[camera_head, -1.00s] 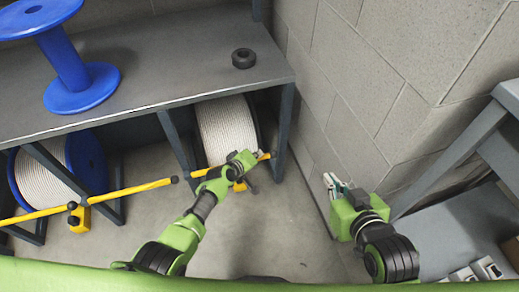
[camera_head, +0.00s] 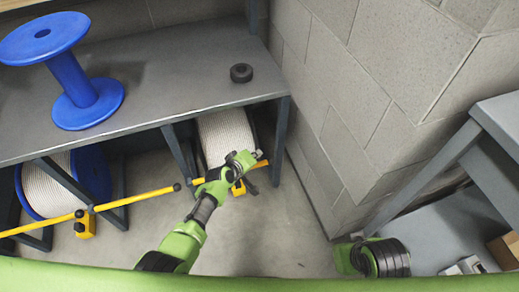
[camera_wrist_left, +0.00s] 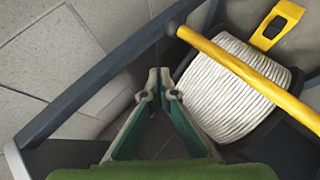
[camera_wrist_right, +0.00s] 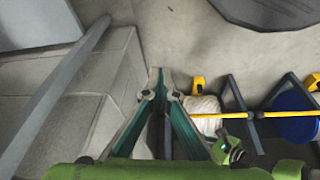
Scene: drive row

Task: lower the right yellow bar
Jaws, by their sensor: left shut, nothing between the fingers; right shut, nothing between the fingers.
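The right yellow bar (camera_head: 262,164) crosses in front of the right white cable reel (camera_head: 224,135) under the bench. In the left wrist view the bar (camera_wrist_left: 245,74) runs diagonally across the reel and ends in a dark knob. My left gripper (camera_head: 245,160) overlaps the bar in the head view. In the left wrist view its closed, empty fingertips (camera_wrist_left: 161,84) are left of the bar, with a visible gap to it; depth is unclear. My right gripper is shut and empty, its fingertips (camera_wrist_right: 160,84) clear of the bar (camera_wrist_right: 234,115); the head view hides its fingers.
The left yellow bar (camera_head: 135,198) crosses in front of another reel (camera_head: 48,188). The grey bench (camera_head: 180,92) above carries a blue spool (camera_head: 75,75) and a black ring (camera_head: 241,73). A block wall (camera_head: 345,100) stands to the right, with open floor (camera_head: 280,235) in front.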

